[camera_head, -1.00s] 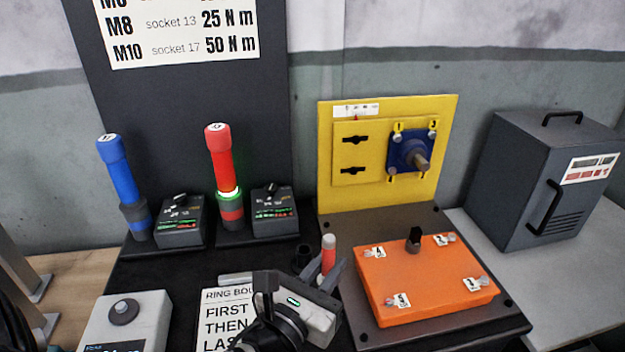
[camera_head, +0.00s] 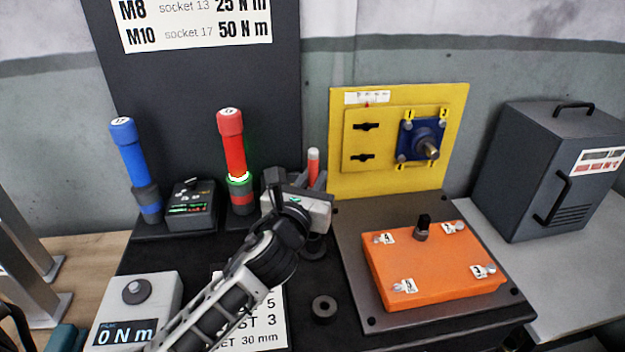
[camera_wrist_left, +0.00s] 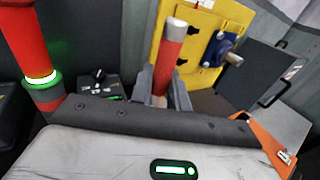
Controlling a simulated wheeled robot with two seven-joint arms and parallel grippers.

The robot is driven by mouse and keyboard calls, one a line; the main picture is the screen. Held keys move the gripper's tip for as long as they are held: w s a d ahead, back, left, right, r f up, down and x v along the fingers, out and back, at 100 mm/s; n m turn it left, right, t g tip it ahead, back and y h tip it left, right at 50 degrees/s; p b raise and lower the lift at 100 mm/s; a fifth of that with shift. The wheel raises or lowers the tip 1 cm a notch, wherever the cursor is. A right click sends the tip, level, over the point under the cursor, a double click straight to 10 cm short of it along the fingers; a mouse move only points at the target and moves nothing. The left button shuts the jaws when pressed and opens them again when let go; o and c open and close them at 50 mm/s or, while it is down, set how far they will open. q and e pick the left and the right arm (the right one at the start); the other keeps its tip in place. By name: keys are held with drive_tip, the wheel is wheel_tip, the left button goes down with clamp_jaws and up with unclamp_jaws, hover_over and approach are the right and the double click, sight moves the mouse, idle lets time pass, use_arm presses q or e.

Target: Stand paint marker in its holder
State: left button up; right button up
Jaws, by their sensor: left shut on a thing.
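The paint marker (camera_head: 313,164) is red with a pale top and stands roughly upright in my left gripper (camera_head: 318,186), whose fingers are shut on it. In the left wrist view the marker (camera_wrist_left: 174,52) rises between the fingers (camera_wrist_left: 162,90), and its lower end is hidden behind the gripper body. A dark round cup (camera_head: 314,248), which looks like the holder, sits on the black bench top just below the gripper in the head view, partly covered by it. I cannot tell the marker's height above the bench. My right gripper is not in view.
Red (camera_head: 232,150) and blue (camera_head: 129,160) drivers stand to the left. A black ring (camera_head: 323,309) lies on the bench nearer me. The yellow panel (camera_head: 350,185) and orange box (camera_head: 440,270) are on the right. A printed sheet (camera_head: 270,325) lies under my left arm.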

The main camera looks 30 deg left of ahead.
use_arm(q)
drive_tip(key=shift+f+b, duration=0.45)
drive_tip(key=shift+f, duration=0.1)
wheel_tip(320, 180, down, 9)
drive_tip(key=b, duration=0.6)
drive_tip(key=shift+f, duration=0.3)
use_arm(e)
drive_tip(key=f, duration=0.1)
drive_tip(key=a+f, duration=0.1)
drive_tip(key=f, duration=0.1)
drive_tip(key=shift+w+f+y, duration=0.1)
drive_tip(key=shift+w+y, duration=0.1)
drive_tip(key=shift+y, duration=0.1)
use_arm(q)
drive_tip(key=shift+f, duration=0.2)
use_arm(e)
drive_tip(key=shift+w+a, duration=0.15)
use_arm(q)
drive_tip(key=o, duration=0.8)
drive_tip(key=shift+o, duration=0.2)
drive_tip(key=shift+s, duration=0.15)
